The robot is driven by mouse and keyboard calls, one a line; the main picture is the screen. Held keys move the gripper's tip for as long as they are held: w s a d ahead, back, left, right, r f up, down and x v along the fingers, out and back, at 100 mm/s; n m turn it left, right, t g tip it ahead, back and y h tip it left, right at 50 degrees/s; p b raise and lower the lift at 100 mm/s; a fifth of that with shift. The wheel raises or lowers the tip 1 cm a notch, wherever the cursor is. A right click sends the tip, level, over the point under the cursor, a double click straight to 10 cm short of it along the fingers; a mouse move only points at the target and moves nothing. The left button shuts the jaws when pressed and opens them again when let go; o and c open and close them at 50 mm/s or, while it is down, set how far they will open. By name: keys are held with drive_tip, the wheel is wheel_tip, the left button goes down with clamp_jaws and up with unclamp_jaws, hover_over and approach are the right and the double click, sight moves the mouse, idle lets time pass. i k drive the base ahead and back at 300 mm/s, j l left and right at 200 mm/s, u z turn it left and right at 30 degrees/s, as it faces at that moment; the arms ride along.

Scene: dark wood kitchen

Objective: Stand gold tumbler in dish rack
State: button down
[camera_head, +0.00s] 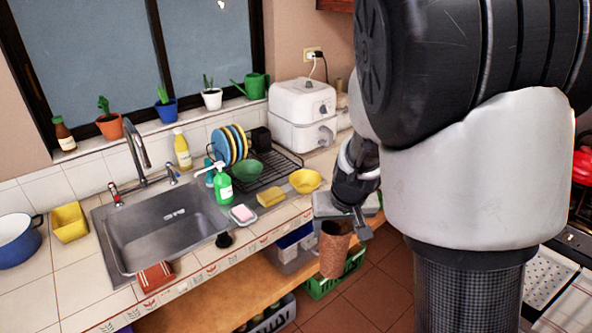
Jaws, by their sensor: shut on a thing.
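The gold tumbler (335,252) looks brownish and textured. It hangs roughly upright, slightly tilted, in front of the counter edge at centre right. My gripper (342,224) is shut on it near its upper end; the jaws hide part of the rim. The black wire dish rack (285,160) stands on the counter behind and left of my gripper, apart from the tumbler. The rack holds upright blue and yellow plates (232,145) at its left and a green bowl (247,170).
A yellow bowl (305,181), yellow sponge (270,196) and green soap bottle (223,186) stand near the rack's front. The metal sink (165,235) lies left. A white appliance (302,113) stands behind the rack. Crates (322,287) sit below the counter. My arm hides the right side.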

sight(282, 166)
drive_tip(key=i+l+z, duration=0.1)
drive_tip(key=i+z, duration=0.45)
drive_tip(key=i, duration=1.1)
